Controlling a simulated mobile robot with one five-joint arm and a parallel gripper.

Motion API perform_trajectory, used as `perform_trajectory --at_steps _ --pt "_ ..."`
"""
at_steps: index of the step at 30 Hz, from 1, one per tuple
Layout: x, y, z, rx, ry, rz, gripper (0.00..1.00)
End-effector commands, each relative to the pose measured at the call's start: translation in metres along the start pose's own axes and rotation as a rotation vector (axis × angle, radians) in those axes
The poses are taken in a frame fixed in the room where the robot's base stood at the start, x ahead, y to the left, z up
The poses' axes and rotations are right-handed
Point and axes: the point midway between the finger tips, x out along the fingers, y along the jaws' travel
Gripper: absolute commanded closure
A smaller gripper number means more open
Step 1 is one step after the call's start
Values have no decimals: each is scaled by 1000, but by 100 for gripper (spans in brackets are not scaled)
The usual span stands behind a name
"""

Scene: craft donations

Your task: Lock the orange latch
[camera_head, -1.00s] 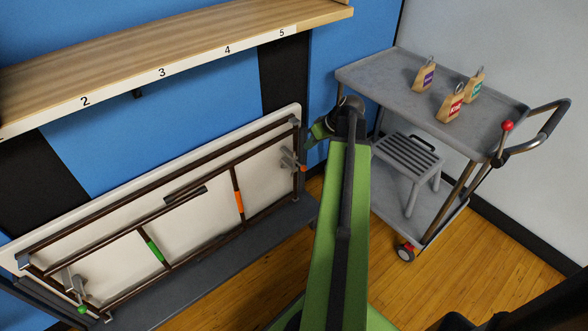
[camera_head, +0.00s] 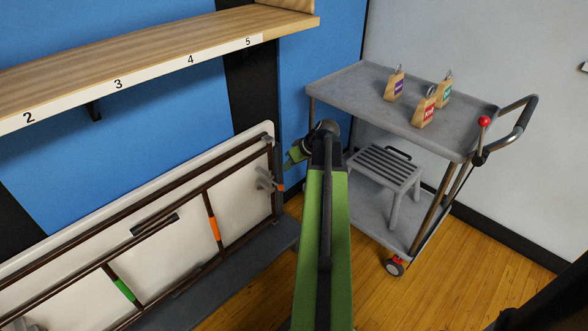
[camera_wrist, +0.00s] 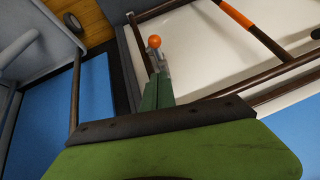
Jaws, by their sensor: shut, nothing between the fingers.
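The orange latch (camera_head: 266,182) is a grey metal fitting with an orange knob at the right end of the folded table's (camera_head: 262,129) dark frame. In the wrist view its orange ball knob (camera_wrist: 154,42) stands just beyond the fingertips, with grey metal below it. My gripper (camera_head: 287,165) is beside the latch, slightly to its right and above in the head view. Its green fingers (camera_wrist: 160,76) are together and empty in the wrist view. They overlap the lower part of the latch in that picture; I cannot tell whether they touch it.
An orange band (camera_head: 214,229) and a green band (camera_head: 124,290) mark the table frame's bars. A numbered shelf (camera_head: 160,60) hangs above. A grey cart (camera_head: 345,95) with several tagged items stands right, a step stool (camera_head: 384,172) on its lower deck. Wooden floor (camera_head: 450,270) is clear in front.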

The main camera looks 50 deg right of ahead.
Motion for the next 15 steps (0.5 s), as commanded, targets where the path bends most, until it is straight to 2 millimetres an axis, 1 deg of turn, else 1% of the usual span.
perform_trajectory --at_steps 1,5,6,10,15 --pt "21 2 5 -2 -1 -1 100" --pt "50 2 4 -2 0 -1 100" --pt "55 1 13 0 0 0 100" --pt "66 0 26 0 0 0 100" --pt "67 -1 29 -1 0 -1 100"
